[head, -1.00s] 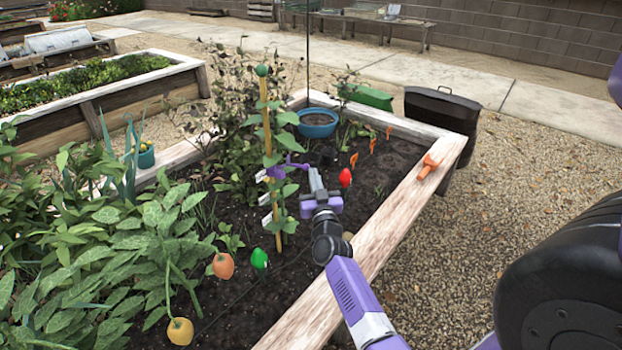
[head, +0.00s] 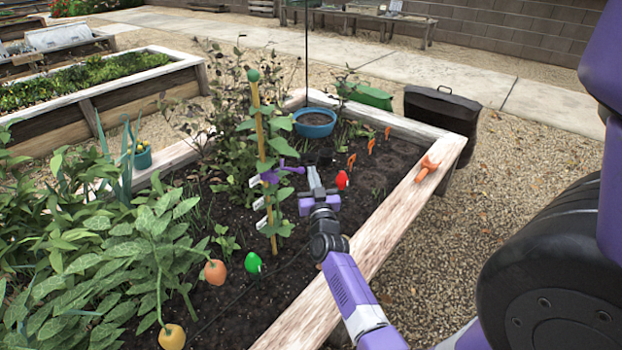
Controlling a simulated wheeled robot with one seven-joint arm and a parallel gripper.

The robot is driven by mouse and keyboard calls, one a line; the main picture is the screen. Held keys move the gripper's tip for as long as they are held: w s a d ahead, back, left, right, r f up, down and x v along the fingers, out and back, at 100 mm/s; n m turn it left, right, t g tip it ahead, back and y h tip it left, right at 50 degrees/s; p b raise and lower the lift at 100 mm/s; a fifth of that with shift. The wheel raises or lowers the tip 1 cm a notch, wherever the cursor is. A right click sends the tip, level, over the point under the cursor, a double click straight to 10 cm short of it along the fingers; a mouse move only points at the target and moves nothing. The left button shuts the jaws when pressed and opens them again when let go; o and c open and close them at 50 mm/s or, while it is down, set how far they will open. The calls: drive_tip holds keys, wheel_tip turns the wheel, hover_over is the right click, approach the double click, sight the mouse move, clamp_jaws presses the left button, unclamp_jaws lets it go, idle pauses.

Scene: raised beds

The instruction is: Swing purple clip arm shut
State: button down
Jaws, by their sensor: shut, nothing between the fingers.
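The purple clip (head: 271,177) sits on the wooden stake (head: 261,140) around the plant stem, about halfway up. Its purple arm (head: 291,168) sticks out to the right of the stake, so the clip looks open. My gripper (head: 314,172) is shut and empty, just right of the clip arm's end, pointing away over the soil. I cannot tell whether it touches the arm; a small gap seems to show. Leaves hide part of the clip.
A red pepper-shaped marker (head: 342,180) stands close right of my gripper. Green (head: 253,262) and orange (head: 215,271) ones stand nearer. The wooden bed rim (head: 375,255) runs under my arm. A blue bowl (head: 315,123) is behind. An orange tool (head: 427,167) lies on the rim.

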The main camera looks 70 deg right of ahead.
drive_tip(key=shift+w+d, duration=0.1)
drive_tip(key=shift+d, duration=0.45)
idle(1.0)
